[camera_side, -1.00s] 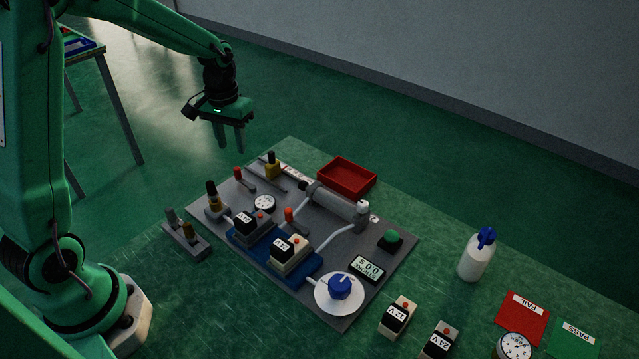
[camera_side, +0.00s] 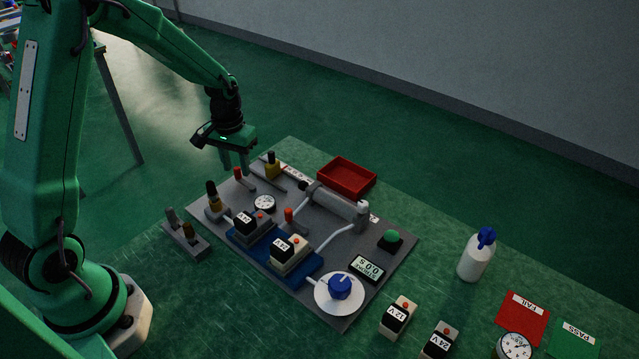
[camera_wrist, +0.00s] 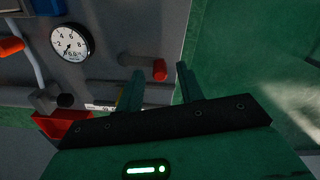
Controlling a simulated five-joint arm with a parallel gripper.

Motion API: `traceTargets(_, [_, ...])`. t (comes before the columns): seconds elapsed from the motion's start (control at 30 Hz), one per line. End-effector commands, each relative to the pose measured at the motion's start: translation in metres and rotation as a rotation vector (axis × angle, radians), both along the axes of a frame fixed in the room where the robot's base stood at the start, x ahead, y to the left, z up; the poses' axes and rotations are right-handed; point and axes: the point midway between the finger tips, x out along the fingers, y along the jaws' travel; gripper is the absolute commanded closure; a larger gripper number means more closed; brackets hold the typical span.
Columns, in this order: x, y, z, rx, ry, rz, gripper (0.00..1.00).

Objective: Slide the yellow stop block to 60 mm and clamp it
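The yellow stop block (camera_side: 272,170), with a dark knob on top, sits at the far corner of the grey board, by the white scale strip (camera_side: 297,174). A red-tipped lever (camera_side: 238,172) is to its left; it also shows in the wrist view (camera_wrist: 159,70). My gripper (camera_side: 233,163) is above the board's far left edge, left of the block and close to the red-tipped lever. Only a sliver of yellow shows beside the left finger there. The scale reading cannot be made out.
A red tray (camera_side: 347,178) stands behind the board. A horizontal cylinder (camera_side: 336,203), a dial gauge (camera_side: 264,204) and a blue base (camera_side: 310,266) with two labelled blocks occupy the board. A white bottle (camera_side: 474,258) stands at right. Open floor lies beyond the table.

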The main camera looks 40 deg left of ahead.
Motion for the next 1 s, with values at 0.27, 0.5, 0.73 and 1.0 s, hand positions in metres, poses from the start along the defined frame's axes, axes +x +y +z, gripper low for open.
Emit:
traceTargets(0.27, [-0.0003, -0.0001, -0.0107, 0.0, 0.0, 0.0, 0.63])
traceTargets(0.5, [-0.0003, -0.0001, -0.0104, 0.0, 0.0, 0.0, 0.72])
traceTargets(0.73, [-0.0002, -0.0001, -0.0102, 0.0, 0.0, 0.0, 1.0])
traceTargets(1.0, [-0.0016, -0.0001, -0.01, 0.0, 0.0, 0.026, 1.0])
